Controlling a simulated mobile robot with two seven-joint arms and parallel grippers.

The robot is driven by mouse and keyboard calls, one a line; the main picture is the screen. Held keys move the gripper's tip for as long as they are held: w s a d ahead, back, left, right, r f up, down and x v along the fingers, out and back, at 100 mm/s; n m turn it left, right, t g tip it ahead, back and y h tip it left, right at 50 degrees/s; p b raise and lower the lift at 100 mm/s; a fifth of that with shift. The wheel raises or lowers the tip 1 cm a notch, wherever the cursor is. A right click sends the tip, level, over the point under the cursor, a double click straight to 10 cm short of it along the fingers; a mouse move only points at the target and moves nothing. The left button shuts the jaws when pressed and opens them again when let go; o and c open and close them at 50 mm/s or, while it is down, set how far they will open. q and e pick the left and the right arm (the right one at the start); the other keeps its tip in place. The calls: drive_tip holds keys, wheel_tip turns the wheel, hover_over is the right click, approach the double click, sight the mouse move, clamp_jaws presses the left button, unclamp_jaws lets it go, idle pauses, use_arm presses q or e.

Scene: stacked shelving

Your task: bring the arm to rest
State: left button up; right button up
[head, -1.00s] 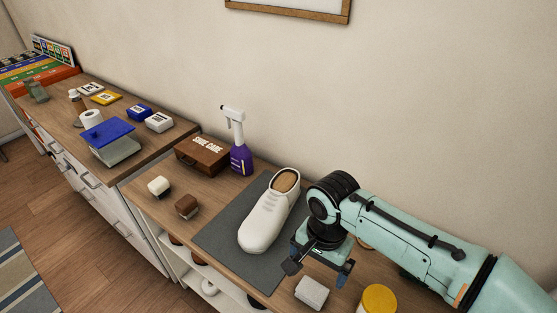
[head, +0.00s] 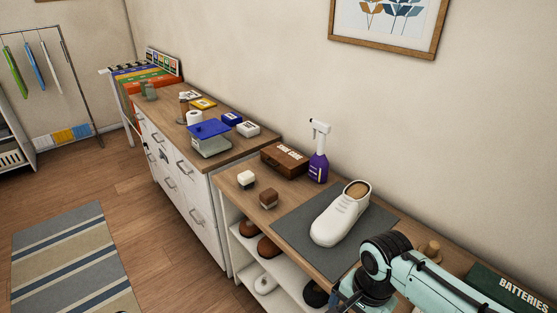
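My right arm comes in from the lower right, with its dark wrist joint over the front right part of the grey mat (head: 296,232). My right gripper (head: 347,298) hangs below the wrist at the bottom edge. It is mostly cut off and hidden, so I cannot tell its opening or whether it holds anything. The white shoe (head: 336,222) stands on the mat, up and left of the wrist and apart from it. My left gripper is not in view.
A batteries box (head: 505,293) lies at the right, near my arm. Shoes (head: 268,247) fill the shelf below. Floor at left is open.

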wheel_tip(320, 180, down, 20)
drive_tip(key=a+n+g+y+p, duration=0.1)
drive_tip(key=a+n+y+p, duration=0.1)
drive_tip(key=a+n, duration=0.1)
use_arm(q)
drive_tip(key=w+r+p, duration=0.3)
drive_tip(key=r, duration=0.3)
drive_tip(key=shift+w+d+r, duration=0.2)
use_arm(e)
drive_tip(key=s+f+n+y, duration=0.1)
drive_tip(key=s+f+n, duration=0.1)
drive_tip(key=s+f, duration=1.4)
drive_tip(key=shift+d+f, duration=0.2)
